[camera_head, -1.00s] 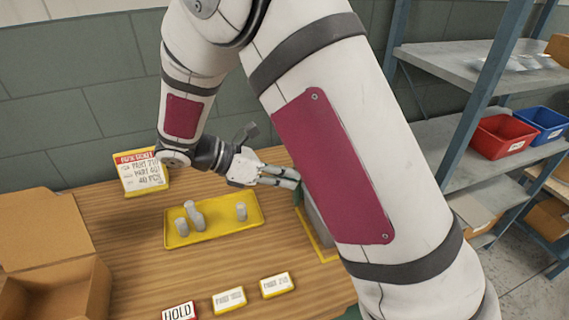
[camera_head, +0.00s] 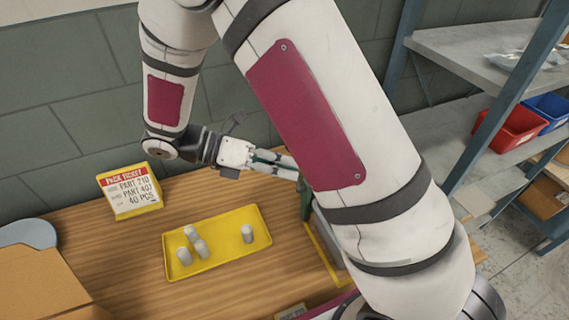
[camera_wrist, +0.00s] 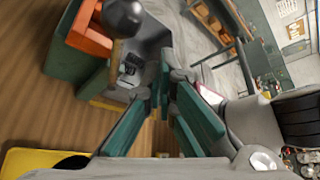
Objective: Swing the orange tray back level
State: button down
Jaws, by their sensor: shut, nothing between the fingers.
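An orange part that looks like the orange tray (camera_wrist: 88,35) shows at the upper left of the wrist view, on a grey and green machine (camera_wrist: 76,70). Its tilt is hard to judge. A black ball knob (camera_wrist: 122,16) on a short tan stem stands beside it. My gripper (camera_wrist: 166,75) has its green fingers shut and empty, pointing at the machine's grey body, just right of the knob. Whether they touch it is unclear. In the head view my gripper (camera_head: 285,161) is partly behind my arm, which also hides most of the machine.
A yellow tray (camera_head: 222,260) holding several grey cylinders lies on the wooden bench (camera_head: 130,245). A pick ticket stand (camera_head: 130,191) is behind it, and a cardboard box (camera_head: 35,285) is at the left. Shelves with a red bin (camera_head: 515,128) and blue bin (camera_head: 545,110) stand at right.

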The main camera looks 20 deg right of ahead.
jog(key=shift+w+f+b, duration=0.15)
jog(key=shift+w+b, duration=0.3)
jog(key=shift+w, duration=0.7)
